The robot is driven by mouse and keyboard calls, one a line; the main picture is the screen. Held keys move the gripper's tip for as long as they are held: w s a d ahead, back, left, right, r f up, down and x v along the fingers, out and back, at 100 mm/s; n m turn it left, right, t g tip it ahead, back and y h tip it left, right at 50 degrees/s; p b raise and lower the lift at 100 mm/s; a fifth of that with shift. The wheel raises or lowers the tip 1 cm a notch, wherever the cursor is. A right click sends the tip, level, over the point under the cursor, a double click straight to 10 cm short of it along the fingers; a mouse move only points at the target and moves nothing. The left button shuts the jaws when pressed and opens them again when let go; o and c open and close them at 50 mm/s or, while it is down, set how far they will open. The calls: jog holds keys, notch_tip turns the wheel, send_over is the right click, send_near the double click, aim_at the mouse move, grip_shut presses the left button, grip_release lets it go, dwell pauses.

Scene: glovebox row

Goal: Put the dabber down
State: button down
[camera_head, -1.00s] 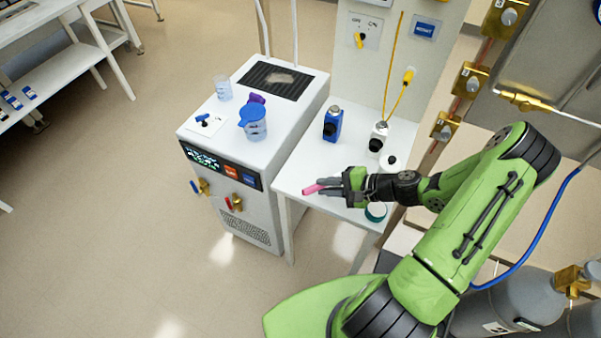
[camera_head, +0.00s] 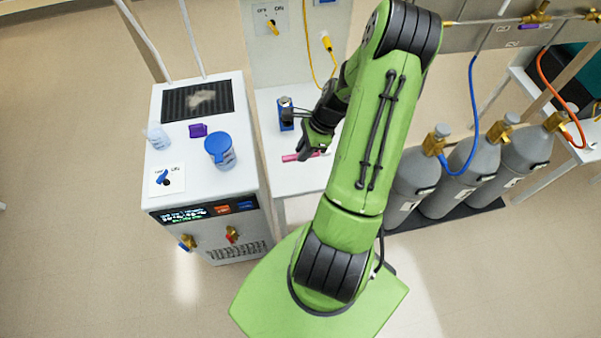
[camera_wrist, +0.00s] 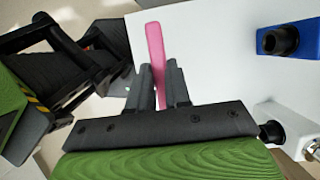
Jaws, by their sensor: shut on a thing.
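The dabber is a thin pink stick (camera_head: 292,157). My gripper (camera_head: 312,153) is shut on it over the white side table (camera_head: 302,181). In the wrist view the dabber (camera_wrist: 155,45) stands out between the two dark fingers (camera_wrist: 160,90), its pink end pointing away from the palm. Its lower part is hidden between the fingers. The white table surface (camera_wrist: 215,60) shows behind it. I cannot tell whether the dabber touches the table.
A blue bottle with a black cap (camera_head: 286,115) stands on the table behind my gripper. Left is a white chiller cabinet (camera_head: 165,125) with a blue-lidded cup (camera_head: 220,150), a clear beaker (camera_head: 157,138) and a purple item (camera_head: 198,130). Grey gas cylinders (camera_head: 470,165) stand at right.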

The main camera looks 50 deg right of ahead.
aim_at(299, 175)
jog(key=shift+f, duration=0.15)
notch_tip(299, 175, down, 10)
jog(key=shift+r, duration=0.25)
jog(key=c, duration=1.1)
grip_release()
jog(key=shift+b, duration=0.35)
